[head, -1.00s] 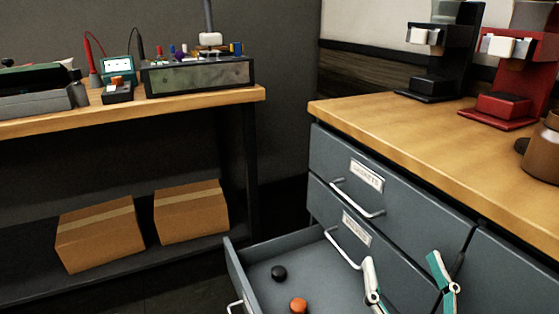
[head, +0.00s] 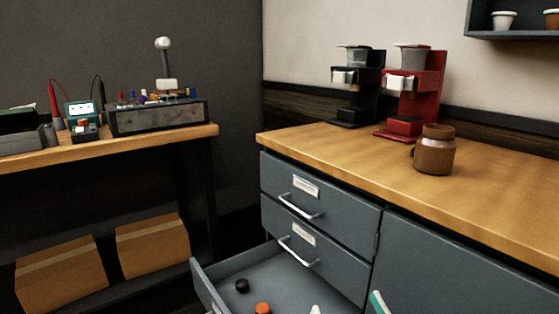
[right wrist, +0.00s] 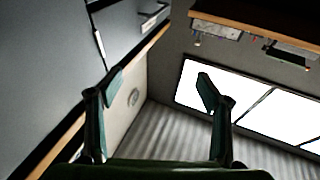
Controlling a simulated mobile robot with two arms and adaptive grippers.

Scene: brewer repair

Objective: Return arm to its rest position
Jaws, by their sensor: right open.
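My right gripper (head: 346,307) shows only as two fingertips at the bottom edge of the head view, one pale and one green, by the open drawer. In the right wrist view its two green fingers (right wrist: 160,85) stand wide apart with nothing between them. The rest of my right arm is out of the head view. My left gripper is not in view. The open bottom drawer (head: 207,284) holds a black round piece (head: 242,286) and an orange round piece (head: 263,308).
A workbench (head: 165,137) with instruments stands at left, cardboard boxes (head: 152,248) below. A wall shelf (head: 480,33) is at upper right.

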